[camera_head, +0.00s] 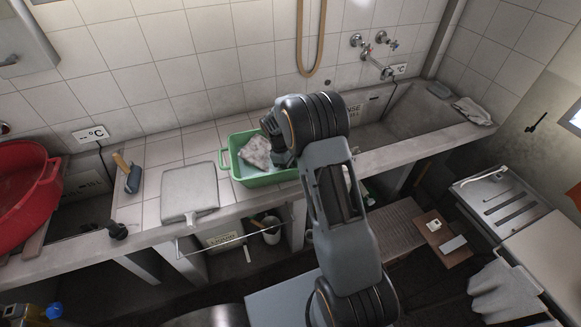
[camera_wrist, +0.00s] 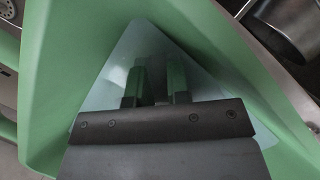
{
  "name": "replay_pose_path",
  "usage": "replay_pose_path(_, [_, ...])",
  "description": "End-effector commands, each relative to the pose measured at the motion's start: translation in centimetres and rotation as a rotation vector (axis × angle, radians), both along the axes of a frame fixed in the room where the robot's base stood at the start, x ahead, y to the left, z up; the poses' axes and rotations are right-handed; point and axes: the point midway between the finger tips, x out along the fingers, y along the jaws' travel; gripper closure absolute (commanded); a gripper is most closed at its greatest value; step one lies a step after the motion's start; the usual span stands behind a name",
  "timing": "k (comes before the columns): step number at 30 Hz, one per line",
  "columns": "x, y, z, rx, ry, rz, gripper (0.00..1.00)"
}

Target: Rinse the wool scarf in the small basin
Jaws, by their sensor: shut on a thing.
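The small green basin (camera_head: 267,181) stands on the tiled counter, with pale water (camera_wrist: 125,60) inside it. The wool scarf (camera_head: 257,151), a pale pinkish-grey patterned cloth, is bunched at the basin, against the left side of my gripper (camera_head: 281,158). My gripper points down into the basin and is shut on the scarf. In the wrist view my gripper's fingers (camera_wrist: 156,85) stand a little apart over the water, between the green walls. The cloth between them cannot be made out there. My arm hides the basin's right end in the head view.
A red tub (camera_head: 24,190) stands at the left, with a grey board (camera_head: 189,190) and a wooden-handled brush (camera_head: 128,174) between it and the basin. A concrete sink (camera_head: 412,125) with a wall tap (camera_head: 376,63) lies to the right. A folded cloth (camera_head: 473,111) lies on its far edge.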

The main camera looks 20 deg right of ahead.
Motion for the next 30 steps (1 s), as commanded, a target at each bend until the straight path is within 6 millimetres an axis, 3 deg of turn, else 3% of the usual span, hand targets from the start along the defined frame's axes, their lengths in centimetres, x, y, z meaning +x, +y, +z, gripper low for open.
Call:
replay_pose_path(15, [-0.1, 0.0, 2.2, 0.001, 0.004, -0.002, 1.0])
replay_pose_path(30, [-0.1, 0.0, -0.3, 0.001, 0.004, -0.002, 1.0])
